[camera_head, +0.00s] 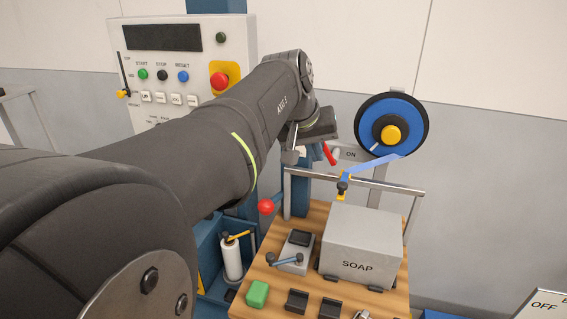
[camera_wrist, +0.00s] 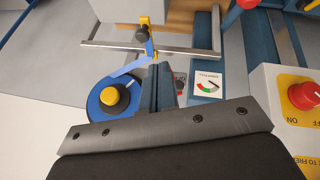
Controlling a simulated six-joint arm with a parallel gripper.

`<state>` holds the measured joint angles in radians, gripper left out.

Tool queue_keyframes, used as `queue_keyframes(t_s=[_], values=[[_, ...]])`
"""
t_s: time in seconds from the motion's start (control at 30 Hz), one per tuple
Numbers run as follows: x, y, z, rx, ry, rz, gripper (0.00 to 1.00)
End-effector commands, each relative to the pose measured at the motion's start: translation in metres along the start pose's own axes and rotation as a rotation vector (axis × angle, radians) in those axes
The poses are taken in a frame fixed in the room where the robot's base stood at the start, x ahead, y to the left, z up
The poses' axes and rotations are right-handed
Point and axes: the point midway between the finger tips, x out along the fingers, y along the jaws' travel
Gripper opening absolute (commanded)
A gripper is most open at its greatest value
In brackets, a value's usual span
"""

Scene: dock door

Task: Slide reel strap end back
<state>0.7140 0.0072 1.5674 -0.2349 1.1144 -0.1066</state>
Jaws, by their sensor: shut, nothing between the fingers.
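The reel (camera_head: 391,124) is a blue disc with a dark rim and a yellow hub, mounted by the wall at the right. In the wrist view, the reel (camera_wrist: 103,103), strap (camera_wrist: 130,69) and clip (camera_wrist: 151,46) lie left of and beyond my fingers. My gripper (camera_wrist: 159,68) is shut and empty, with its fingertips close to the strap and clip in the picture; I cannot tell whether they touch. In the head view, my arm partly hides the gripper.
A grey SOAP box (camera_head: 361,247) stands on the wooden bench (camera_head: 257,270) below the rail (camera_head: 398,186). A control panel (camera_head: 188,62) with a red stop button stands behind my arm. A red-handled lever (camera_head: 328,153) is near my wrist. A gauge (camera_wrist: 209,85) lies right of my fingers.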

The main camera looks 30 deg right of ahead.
Motion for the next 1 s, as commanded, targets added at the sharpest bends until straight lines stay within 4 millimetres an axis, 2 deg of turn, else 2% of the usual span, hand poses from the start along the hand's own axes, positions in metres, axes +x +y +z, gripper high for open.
queue_keyframes(t_s=[0.1, 0.23, 0.7, 0.87, 1.0], values=[[-0.002, -0.019, 0.011, -0.08, 0.027, 0.039, 0.0], [-0.002, -0.03, 0.017, -0.133, 0.049, 0.067, 0.0], [-0.001, -0.032, 0.019, -0.151, 0.057, 0.078, 0.0], [0.014, -0.031, 0.018, -0.151, 0.054, 0.078, 0.0], [0.042, -0.029, 0.018, -0.15, 0.051, 0.078, 0.0]])
